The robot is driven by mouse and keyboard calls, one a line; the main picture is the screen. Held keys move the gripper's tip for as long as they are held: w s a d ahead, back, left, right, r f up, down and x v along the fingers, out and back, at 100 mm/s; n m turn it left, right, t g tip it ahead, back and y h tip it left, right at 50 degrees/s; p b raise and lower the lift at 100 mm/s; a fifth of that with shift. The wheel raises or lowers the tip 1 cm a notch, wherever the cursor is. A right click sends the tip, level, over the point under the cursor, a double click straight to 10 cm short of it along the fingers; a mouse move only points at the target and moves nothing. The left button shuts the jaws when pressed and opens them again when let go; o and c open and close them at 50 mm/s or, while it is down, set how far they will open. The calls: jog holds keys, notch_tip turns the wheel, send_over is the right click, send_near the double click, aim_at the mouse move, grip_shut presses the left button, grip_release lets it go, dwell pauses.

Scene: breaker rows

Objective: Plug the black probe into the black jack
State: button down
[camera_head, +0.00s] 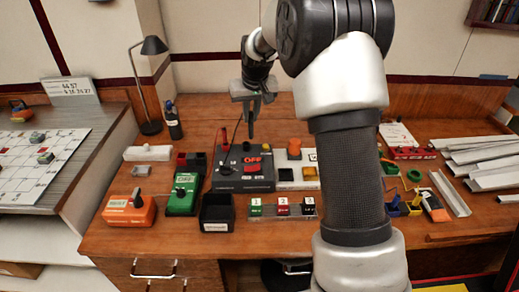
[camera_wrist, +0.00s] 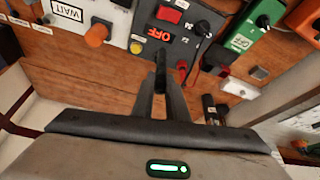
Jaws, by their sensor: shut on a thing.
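My gripper (camera_head: 254,108) hangs over the grey meter box (camera_head: 243,183), fingers pointing down. It is shut on the black probe, whose dark tip (camera_wrist: 160,62) shows between the fingers in the wrist view. The probe points down and appears above the box, near its back edge; a thin dark lead hangs beside it in the head view. The box carries an OFF label, a red button, a yellow button and a black knob (camera_wrist: 203,27). An upright red piece (camera_head: 224,138) stands at its back left. I cannot clearly make out the black jack.
A green meter (camera_head: 183,193) and a red and black holder (camera_head: 190,160) stand left of the box. An orange meter (camera_head: 130,210) and an open black bin (camera_head: 216,211) are in front. A lamp (camera_head: 152,90) stands behind left.

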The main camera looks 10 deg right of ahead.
jog(key=w+f, duration=0.2)
jog(key=w, duration=0.7)
jog(key=f, duration=0.6)
jog(key=f+b, duration=0.1)
jog(key=f, duration=0.3)
jog(key=shift+w+a, duration=0.15)
jog(key=shift+w, duration=0.15)
jog(key=shift+f, duration=0.1)
jog(key=shift+f, duration=0.15)
jog(key=c, duration=1.7)
grip_release()
jog(key=shift+c, duration=0.2)
